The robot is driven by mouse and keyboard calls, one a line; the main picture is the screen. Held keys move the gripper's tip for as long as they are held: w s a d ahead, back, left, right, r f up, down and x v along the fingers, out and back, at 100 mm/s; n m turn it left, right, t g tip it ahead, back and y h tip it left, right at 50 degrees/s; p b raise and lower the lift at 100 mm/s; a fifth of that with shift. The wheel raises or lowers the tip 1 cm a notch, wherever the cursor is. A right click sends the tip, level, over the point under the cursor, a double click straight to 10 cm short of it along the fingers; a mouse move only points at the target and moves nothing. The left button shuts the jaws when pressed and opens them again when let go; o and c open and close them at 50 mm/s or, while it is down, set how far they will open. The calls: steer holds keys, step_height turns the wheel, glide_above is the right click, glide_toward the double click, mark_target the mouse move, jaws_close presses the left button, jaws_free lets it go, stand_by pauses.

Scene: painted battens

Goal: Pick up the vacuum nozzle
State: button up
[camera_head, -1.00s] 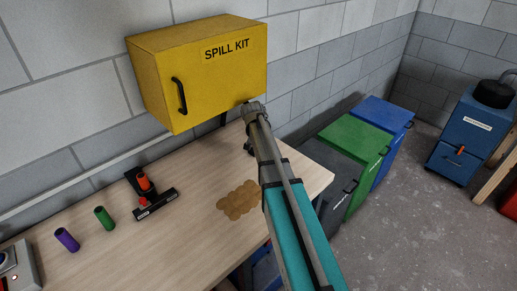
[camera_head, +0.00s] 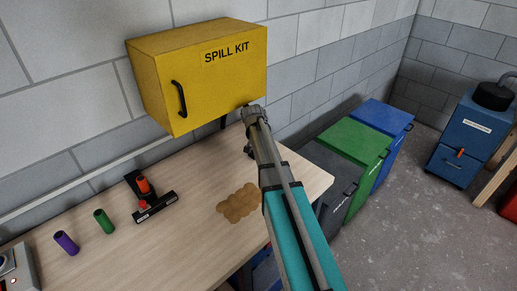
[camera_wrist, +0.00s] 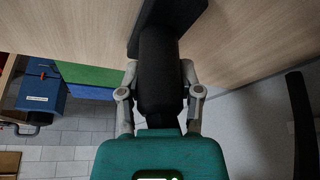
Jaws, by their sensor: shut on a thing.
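In the wrist view, the vacuum nozzle (camera_wrist: 160,85) shows as a black round neck between my fingers, with a broad dark head at its far end. My gripper (camera_wrist: 160,72) has its two grey fingers shut on either side of the neck. The wooden bench top (camera_wrist: 240,30) lies behind the nozzle; I cannot tell whether the nozzle touches it. In the head view my own arm hides the gripper and most of the nozzle.
The bench (camera_head: 180,235) carries a black tool with orange parts (camera_head: 153,208), a green tube (camera_head: 104,222), a purple tube (camera_head: 66,243) and a brown patch (camera_head: 239,203). A yellow spill kit box (camera_head: 210,80) hangs above. Bins, including a green one (camera_head: 355,142), stand right.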

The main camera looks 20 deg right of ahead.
jaws_close()
steer(key=shift+r, duration=0.2)
step_height(320, 180, up, 2)
steer(key=p, duration=0.2)
steer(key=shift+r+p, duration=0.15)
steer(key=shift+p, duration=0.2)
steer(key=s+a+r+p, duration=0.5)
steer(key=s+r+p, duration=0.5)
steer(key=s, duration=0.3)
steer(key=shift+r, duration=0.15)
steer(key=shift+a, duration=0.1)
